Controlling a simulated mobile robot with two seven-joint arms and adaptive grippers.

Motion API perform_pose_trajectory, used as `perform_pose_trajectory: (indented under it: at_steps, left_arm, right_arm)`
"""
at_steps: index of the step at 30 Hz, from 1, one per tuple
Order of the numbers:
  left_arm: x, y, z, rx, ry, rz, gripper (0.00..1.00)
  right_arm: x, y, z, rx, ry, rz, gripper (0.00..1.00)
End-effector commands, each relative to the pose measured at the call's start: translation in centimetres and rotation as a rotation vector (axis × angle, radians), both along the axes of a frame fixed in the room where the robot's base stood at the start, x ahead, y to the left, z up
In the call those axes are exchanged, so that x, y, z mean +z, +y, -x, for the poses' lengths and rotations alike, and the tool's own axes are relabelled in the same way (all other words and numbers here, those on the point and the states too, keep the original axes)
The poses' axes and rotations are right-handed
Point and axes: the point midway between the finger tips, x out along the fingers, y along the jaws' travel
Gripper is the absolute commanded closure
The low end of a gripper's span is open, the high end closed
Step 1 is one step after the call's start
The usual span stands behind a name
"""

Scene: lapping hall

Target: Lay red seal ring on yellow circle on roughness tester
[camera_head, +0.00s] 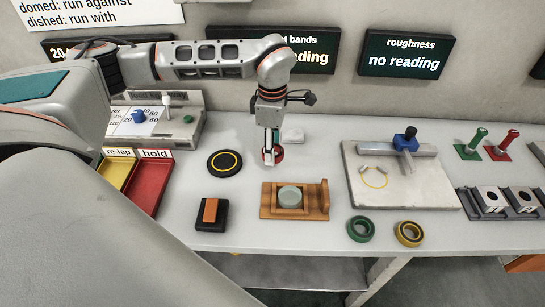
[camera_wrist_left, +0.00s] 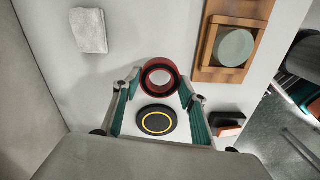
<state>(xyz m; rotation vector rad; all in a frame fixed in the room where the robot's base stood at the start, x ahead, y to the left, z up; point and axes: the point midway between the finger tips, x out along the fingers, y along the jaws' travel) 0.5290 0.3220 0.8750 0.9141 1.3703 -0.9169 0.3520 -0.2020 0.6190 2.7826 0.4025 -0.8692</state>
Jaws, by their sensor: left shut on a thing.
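My left gripper (camera_head: 269,156) is shut on the red seal ring (camera_head: 278,154), at or just above the table behind the wooden holder. I cannot tell if the ring touches the table. In the left wrist view the ring (camera_wrist_left: 160,65) sits between the fingertips (camera_wrist_left: 165,82), its dark inner face showing. The roughness tester (camera_head: 420,187) is a pale slab to the right, with a blue-knobbed arm (camera_head: 404,143) across its back. The yellow circle (camera_head: 375,187) is drawn on its left part, bare inside, with two small grey pieces at its far edge. My right gripper is not in view.
A wooden holder with a grey-green disc (camera_head: 290,196) stands between ring and tester. Green (camera_head: 361,229) and yellow (camera_head: 408,234) rings lie before the tester. A black disc with a yellow ring mark (camera_head: 225,163), a white cloth (camera_head: 292,135) and red-and-yellow trays (camera_head: 149,187) lie nearby.

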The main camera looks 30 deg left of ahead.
Motion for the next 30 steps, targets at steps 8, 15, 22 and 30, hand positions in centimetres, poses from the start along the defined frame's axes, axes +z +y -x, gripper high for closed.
perform_pose_trajectory:
  at_steps: [8, 15, 22, 30]
  left_arm:
    - [-3.8, 0.0, 0.1, 0.001, 0.003, 0.000, 0.80]
    - [-3.8, 0.0, 0.0, 0.000, 0.000, 0.000, 0.80]
    - [-4.1, 0.0, 0.0, 0.000, 0.000, 0.000, 0.43]
    - [-4.1, 0.0, 0.0, 0.000, 0.001, 0.000, 0.41]
  right_arm:
    - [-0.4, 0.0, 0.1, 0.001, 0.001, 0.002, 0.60]
    - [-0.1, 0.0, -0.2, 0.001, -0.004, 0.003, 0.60]
    - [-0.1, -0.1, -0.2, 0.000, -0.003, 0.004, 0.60]
    - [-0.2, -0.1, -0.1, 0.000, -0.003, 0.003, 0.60]
